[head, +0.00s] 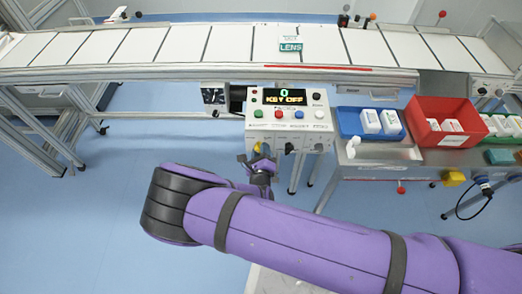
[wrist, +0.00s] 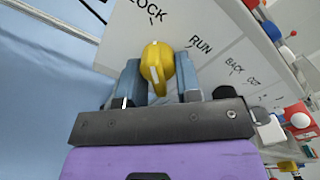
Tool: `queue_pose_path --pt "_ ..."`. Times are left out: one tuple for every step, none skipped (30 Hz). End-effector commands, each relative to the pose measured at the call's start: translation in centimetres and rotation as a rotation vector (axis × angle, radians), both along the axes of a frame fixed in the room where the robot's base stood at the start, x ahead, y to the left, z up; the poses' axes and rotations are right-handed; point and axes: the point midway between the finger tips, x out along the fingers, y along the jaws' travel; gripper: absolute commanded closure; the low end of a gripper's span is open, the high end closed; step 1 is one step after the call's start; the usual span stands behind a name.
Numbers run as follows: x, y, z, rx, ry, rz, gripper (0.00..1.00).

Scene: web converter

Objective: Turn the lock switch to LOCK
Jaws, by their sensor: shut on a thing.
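The lock switch is a yellow knob with a white line (wrist: 157,66) on the light front face of the control box, in the middle of the wrist view. Printed LOCK (wrist: 148,12) is above it and RUN (wrist: 200,45) is to its upper right, each with a tick mark. The line runs roughly upward in the picture; which tick it meets is not clear. My gripper (wrist: 159,80) has a grey finger on each side of the knob and is shut on it. In the head view my gripper (head: 259,166) is at the box's lower left front, partly hiding the switch.
The control box (head: 318,133) has coloured buttons and a display (head: 285,97) reading "0 KEY OFF". A black knob (wrist: 225,92) is right of the switch, close to my gripper. A conveyor (head: 180,45) lies behind. Blue (head: 350,126) and red bins (head: 425,106) stand at right. Floor at left is clear.

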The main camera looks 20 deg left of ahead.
Motion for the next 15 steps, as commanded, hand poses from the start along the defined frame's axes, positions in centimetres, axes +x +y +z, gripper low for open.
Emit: queue_pose_path --pt "-0.11 -0.01 -0.10 -0.004 0.001 0.001 0.92" --pt "-0.11 -0.01 -0.10 -0.005 0.001 0.001 0.92" --pt "-0.11 -0.01 -0.10 -0.006 0.001 0.001 0.92" --pt "-0.11 -0.01 -0.11 -0.006 0.001 0.001 0.92" --pt "-0.12 -0.01 -0.11 -0.007 0.001 0.001 0.92" --pt "-0.12 -0.01 -0.11 -0.006 0.001 0.001 0.92" --pt "-0.12 -0.01 -0.11 -0.006 0.001 0.001 0.92" --pt "-0.12 -0.01 -0.11 -0.006 0.001 0.001 0.92" --pt "-0.12 -0.01 -0.11 -0.006 0.001 0.001 0.92" --pt "-0.12 -0.01 -0.11 -0.006 0.001 0.001 0.92" --pt "-0.12 -0.01 -0.11 -0.006 0.001 0.001 0.92" --pt "-0.12 0.00 -0.10 -0.006 0.001 0.001 0.92" --pt "-0.12 0.00 -0.10 -0.006 0.001 0.001 0.61" --pt "-0.11 0.00 -0.10 -0.006 0.001 0.001 0.54" --pt "-0.10 0.00 -0.09 -0.005 0.001 0.001 0.47"
